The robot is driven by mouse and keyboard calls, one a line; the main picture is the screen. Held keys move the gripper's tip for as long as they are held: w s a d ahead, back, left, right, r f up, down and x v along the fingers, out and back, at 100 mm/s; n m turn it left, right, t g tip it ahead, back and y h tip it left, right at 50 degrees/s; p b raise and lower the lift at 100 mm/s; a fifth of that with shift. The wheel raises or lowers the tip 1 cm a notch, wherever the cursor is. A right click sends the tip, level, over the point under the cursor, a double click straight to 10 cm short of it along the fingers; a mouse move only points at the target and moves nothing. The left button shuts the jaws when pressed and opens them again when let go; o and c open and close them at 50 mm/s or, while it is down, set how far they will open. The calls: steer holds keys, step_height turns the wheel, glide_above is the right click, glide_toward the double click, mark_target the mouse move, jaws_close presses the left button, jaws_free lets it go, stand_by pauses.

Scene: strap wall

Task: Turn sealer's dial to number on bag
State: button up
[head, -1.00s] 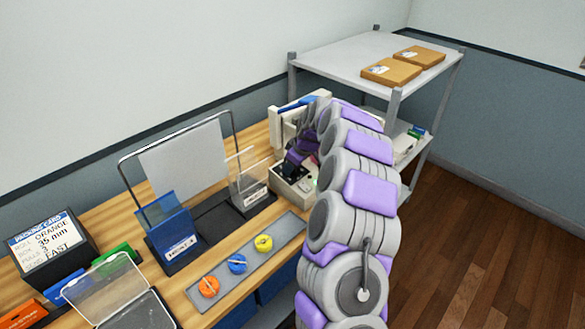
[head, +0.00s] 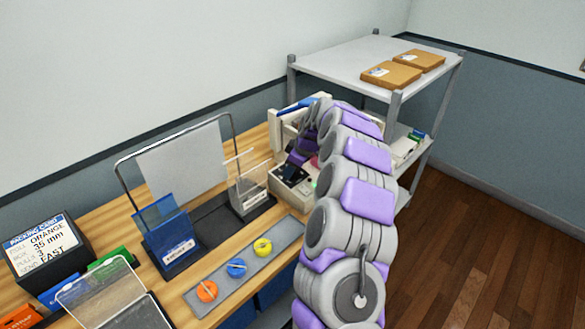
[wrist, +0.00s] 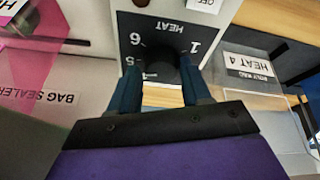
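The bag sealer (head: 285,190) stands at the back right of the bench, partly behind my arm. In the wrist view its dark heat panel (wrist: 172,28) appears upside down, with HEAT and the numbers 1, 6 and 5 readable. The dark round dial (wrist: 163,70) sits below these numbers, and its pointer is not clear. My gripper (wrist: 160,68) has its two teal fingers apart, one each side of the dial; contact is not visible. A pink see-through bag (wrist: 52,22) is at the left. A label reading HEAT 4 (wrist: 247,66) is on a clear holder at the right.
On the bench are a clear-fronted holder (head: 247,185), a blue holder (head: 172,243), a strip with orange, blue and yellow knobs (head: 222,285), and a packing card (head: 42,243). A grey shelf (head: 345,62) with two cardboard boxes stands behind. Floor at right is clear.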

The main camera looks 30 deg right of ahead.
steer(key=shift+s, duration=0.15)
steer(key=p+v, duration=0.3)
steer(key=v, duration=1.4)
steer(key=shift+o, duration=0.4)
steer(key=shift+d, duration=0.1)
